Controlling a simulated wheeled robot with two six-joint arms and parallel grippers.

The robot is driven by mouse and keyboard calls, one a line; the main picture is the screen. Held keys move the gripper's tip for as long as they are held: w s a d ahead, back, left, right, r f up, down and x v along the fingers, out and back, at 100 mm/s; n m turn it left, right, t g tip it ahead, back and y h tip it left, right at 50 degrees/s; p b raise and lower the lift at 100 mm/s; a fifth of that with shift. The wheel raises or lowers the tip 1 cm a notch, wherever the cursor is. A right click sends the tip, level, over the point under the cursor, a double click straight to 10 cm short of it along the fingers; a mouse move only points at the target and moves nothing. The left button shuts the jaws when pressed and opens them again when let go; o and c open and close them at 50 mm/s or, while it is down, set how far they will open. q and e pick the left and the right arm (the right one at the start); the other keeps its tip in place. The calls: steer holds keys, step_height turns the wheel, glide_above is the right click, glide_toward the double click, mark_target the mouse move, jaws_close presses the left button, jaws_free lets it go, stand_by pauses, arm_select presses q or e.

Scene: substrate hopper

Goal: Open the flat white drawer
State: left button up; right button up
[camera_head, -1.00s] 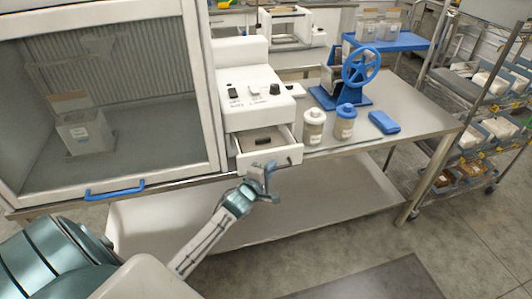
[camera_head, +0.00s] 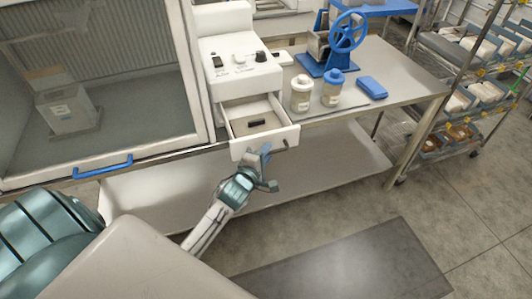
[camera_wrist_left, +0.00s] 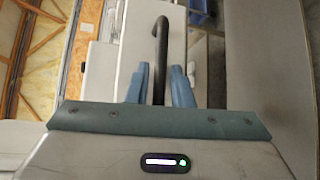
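The flat white drawer (camera_head: 265,138) stands well out of the white machine, open at the top, with a dark slot-like mark inside. My left gripper (camera_head: 268,165) is at its front face. In the left wrist view, the two blue fingers (camera_wrist_left: 160,88) stand on either side of the dark bar handle (camera_wrist_left: 161,45), close against it. The drawer's pale front (camera_wrist_left: 133,50) shows behind the handle. My right gripper is not in view.
The white machine (camera_head: 238,65) with knobs stands on a steel table (camera_head: 400,85). Two jars (camera_head: 301,93), a blue pouch (camera_head: 372,88) and a blue-wheeled device (camera_head: 347,35) are to its right. A glass-fronted cabinet with a blue handle (camera_head: 103,167) is at left.

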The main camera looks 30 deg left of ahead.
arm_select(q)
steer(key=shift+o, duration=1)
steer(key=shift+s+f, duration=0.1)
steer(key=shift+s, duration=0.1)
steer(key=s+r+b, duration=0.1)
steer(key=s+b, duration=0.3)
steer(key=s, duration=0.6)
steer(key=shift+s+d+r, duration=0.15)
steer(key=shift+d+r, duration=0.15)
steer(key=shift+d, duration=0.05)
